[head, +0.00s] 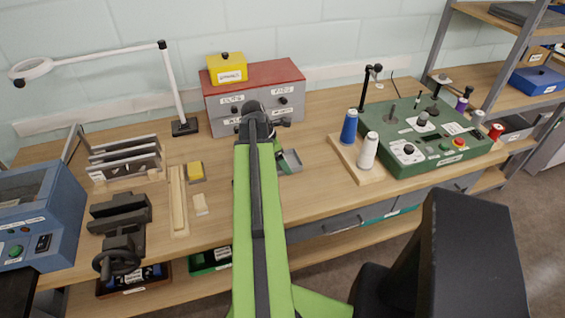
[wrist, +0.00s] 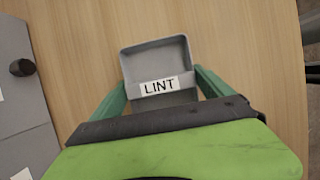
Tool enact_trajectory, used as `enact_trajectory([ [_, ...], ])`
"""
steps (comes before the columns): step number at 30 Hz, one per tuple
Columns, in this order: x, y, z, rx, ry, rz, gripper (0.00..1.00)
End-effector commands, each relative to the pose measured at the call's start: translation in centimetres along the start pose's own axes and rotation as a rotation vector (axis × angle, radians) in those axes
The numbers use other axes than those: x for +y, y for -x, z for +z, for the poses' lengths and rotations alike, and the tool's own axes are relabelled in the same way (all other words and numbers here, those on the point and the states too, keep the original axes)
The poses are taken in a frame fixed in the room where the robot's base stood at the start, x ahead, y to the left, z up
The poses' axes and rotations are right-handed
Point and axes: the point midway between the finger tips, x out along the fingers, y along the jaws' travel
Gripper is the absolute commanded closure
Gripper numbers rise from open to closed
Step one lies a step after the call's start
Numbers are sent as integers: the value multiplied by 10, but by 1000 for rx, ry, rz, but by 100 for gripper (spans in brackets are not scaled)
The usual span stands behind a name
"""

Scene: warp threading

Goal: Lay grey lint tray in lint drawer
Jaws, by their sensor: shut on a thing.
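The grey lint tray (wrist: 155,58) is a shallow open box with a white LINT label. My gripper (wrist: 160,82) is shut on it, with one green finger on each side. The tray looks empty and is over the wooden bench; I cannot tell whether it touches it. In the head view part of the tray (head: 291,160) shows right of my arm, which hides the rest. A grey drawer cabinet (head: 218,115) with a red top stands behind it. Its labelled drawers look shut. Their labels are too small to tell which is the lint drawer, and my arm covers part of the front.
A yellow box (head: 227,68) sits on the cabinet. Thread spools stand on a wooden board (head: 372,172) to the right, beside a green machine (head: 430,140). A yellow block (head: 195,172), a wooden rack and a black vise (head: 121,225) are to the left.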

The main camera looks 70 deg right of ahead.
Motion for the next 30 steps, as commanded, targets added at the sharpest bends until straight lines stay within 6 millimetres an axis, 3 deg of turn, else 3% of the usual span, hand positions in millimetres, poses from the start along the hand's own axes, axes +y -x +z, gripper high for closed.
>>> enact_trajectory([
  [8,0,-2,-1,0,1,0,52],
  [9,0,-1,-1,0,1,0,5],
  [10,0,0,-1,0,1,0,1],
  [21,0,7,1,0,2,1,0],
  [26,0,31,3,0,2,1,0],
  [30,0,62,4,0,4,1,0],
])
